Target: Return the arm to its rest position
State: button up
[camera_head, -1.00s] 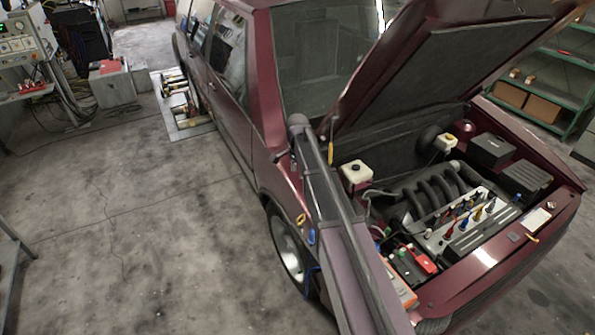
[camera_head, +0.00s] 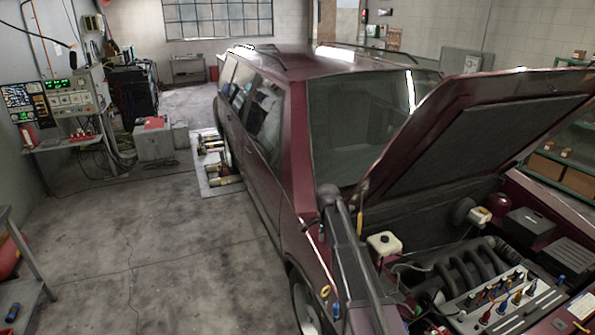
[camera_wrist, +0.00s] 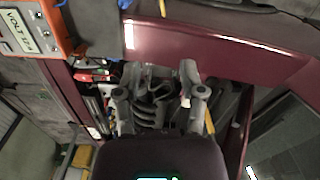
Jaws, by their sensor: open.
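My gripper (camera_wrist: 159,76) shows in the wrist view with its two fingers apart and nothing between them. Behind the fingers lies the engine bay, with dark curved intake pipes (camera_wrist: 150,112). In the head view my arm (camera_head: 352,262) rises from the bottom edge beside the car's near front fender. My gripper itself does not show in the head view.
The maroon car (camera_head: 262,148) stands with its hood (camera_head: 455,135) raised close to my arm. An orange volt meter (camera_wrist: 35,32) is at upper left in the wrist view. A control console (camera_head: 70,105) stands at left. The floor (camera_head: 150,250) left of the car is mostly clear.

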jog(key=s+f+n+b, duration=0.6)
jog(key=s+f+b, duration=0.3)
jog(key=s, duration=0.5)
jog(key=s+d+f+n+b, duration=0.1)
jog(key=s+f+n+b, duration=0.5)
jog(key=s, duration=0.8)
notch_tip(320, 180, down, 4)
jog(key=b, duration=0.3)
jog(key=shift+d+r+n, duration=0.15)
jog(key=shift+r+n, duration=0.1)
jog(key=shift+n, duration=0.05)
